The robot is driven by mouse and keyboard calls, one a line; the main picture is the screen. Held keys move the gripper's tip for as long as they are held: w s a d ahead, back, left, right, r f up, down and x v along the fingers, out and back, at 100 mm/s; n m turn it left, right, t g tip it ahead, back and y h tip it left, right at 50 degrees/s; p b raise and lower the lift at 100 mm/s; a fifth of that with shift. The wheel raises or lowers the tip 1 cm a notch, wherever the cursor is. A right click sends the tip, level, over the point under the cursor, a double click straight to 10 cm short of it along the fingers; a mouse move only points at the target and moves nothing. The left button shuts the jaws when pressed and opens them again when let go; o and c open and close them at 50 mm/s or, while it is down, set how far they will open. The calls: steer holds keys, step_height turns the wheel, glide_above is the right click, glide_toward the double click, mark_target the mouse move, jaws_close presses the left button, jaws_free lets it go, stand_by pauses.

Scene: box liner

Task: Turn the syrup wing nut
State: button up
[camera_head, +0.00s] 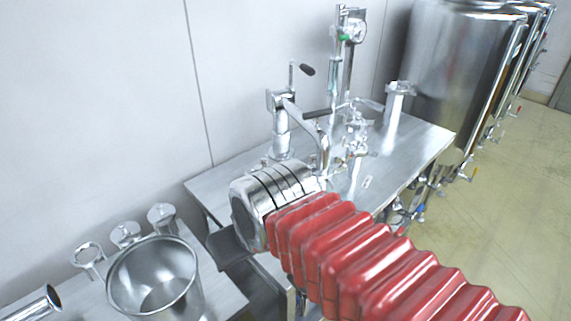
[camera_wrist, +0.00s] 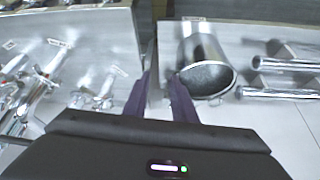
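I cannot clearly make out a syrup wing nut in either view. Metal fittings with small valves and handles (camera_head: 355,140) stand on the steel table (camera_head: 225,182) in the head view. Similar blurred metal fittings (camera_wrist: 35,90) show at the left of the wrist view. My gripper (camera_wrist: 158,78) shows two purple fingers with a narrow gap between the tips and nothing held. Its tips point over the gap between two steel surfaces. In the head view my red-sleeved arm hides part of the table.
A steel pot (camera_head: 155,283) stands on a lower bench at the left, beside several metal fittings (camera_head: 125,233); the pot also shows in the wrist view (camera_wrist: 205,60). A lever-handled device (camera_head: 282,125) rises from the table. Large steel tanks (camera_head: 455,70) stand behind; open floor lies right.

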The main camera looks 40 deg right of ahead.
steer(key=w+d+r+m+g, duration=0.25)
steer(key=w+d+r, duration=0.25)
steer(key=w+d, duration=0.35)
steer(key=w+d+r+m+g, duration=0.2)
steer(key=w+d+r+m, duration=0.25)
steer(key=w+d, duration=0.35)
steer(key=w+d+m+g, duration=0.1)
steer(key=w+d, duration=0.4)
steer(key=d, duration=0.2)
steer(key=shift+w+d+f, duration=0.2)
steer(key=shift+d+f, duration=0.05)
steer(key=shift+d, duration=0.15)
steer(key=shift+f, duration=0.1)
step_height(320, 180, down, 14)
steer(key=shift+r, duration=0.2)
steer(key=shift+c, duration=0.2)
jaws_close()
